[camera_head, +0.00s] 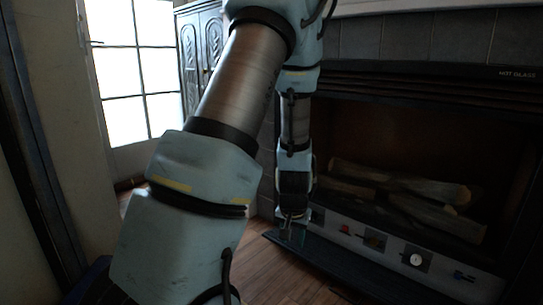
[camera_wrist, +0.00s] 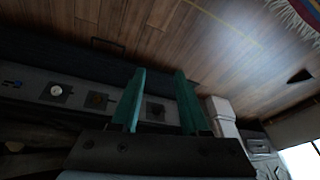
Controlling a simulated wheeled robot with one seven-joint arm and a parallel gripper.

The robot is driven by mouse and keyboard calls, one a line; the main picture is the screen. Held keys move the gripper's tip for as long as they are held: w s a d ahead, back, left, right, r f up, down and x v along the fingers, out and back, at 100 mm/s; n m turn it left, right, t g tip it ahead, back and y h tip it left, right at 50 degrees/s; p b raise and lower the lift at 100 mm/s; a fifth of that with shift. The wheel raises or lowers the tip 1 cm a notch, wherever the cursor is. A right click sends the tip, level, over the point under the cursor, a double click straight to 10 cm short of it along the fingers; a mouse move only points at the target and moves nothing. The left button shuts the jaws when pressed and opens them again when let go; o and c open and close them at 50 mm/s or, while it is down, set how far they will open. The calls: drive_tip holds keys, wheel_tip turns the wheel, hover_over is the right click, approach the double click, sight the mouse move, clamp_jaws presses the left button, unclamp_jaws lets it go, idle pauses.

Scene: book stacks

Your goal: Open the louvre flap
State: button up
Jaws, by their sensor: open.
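A dark fireplace front has a pale control strip (camera_head: 390,250) along its bottom, with a round dial, a red part and other small controls. A long dark panel (camera_head: 345,267), which looks like the louvre flap, lies low in front of that strip, which is uncovered. In the wrist view, the panel (camera_wrist: 70,55) has a thin bar handle (camera_wrist: 106,44) on its far edge. My gripper (camera_head: 293,236) is by the strip's left end, above or beside the panel; contact cannot be told. In the wrist view, its teal fingers (camera_wrist: 160,75) are apart with nothing between them.
Logs (camera_head: 400,185) lie inside the firebox, under a dark hood (camera_head: 440,78) marked HOT GLASS. Wooden floor (camera_head: 262,270) is clear in front. A bright glazed door (camera_head: 135,70) and carved cabinet (camera_head: 200,50) stand behind. A patterned rug (camera_wrist: 300,15) shows at the wrist view's corner.

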drive_tip(key=s+a+r+n+g+p, duration=0.1)
drive_tip(key=s+a+r+n+p, duration=0.1)
drive_tip(key=s+a+r, duration=0.5)
drive_tip(key=s+a+r+n+g+p, duration=0.1)
drive_tip(key=s+a+r, duration=0.2)
drive_tip(key=a+r, duration=0.45)
wheel_tip(320, 180, up, 39)
drive_tip(key=d+p, duration=0.2)
drive_tip(key=p, duration=3.5)
drive_tip(key=shift+p, duration=0.4)
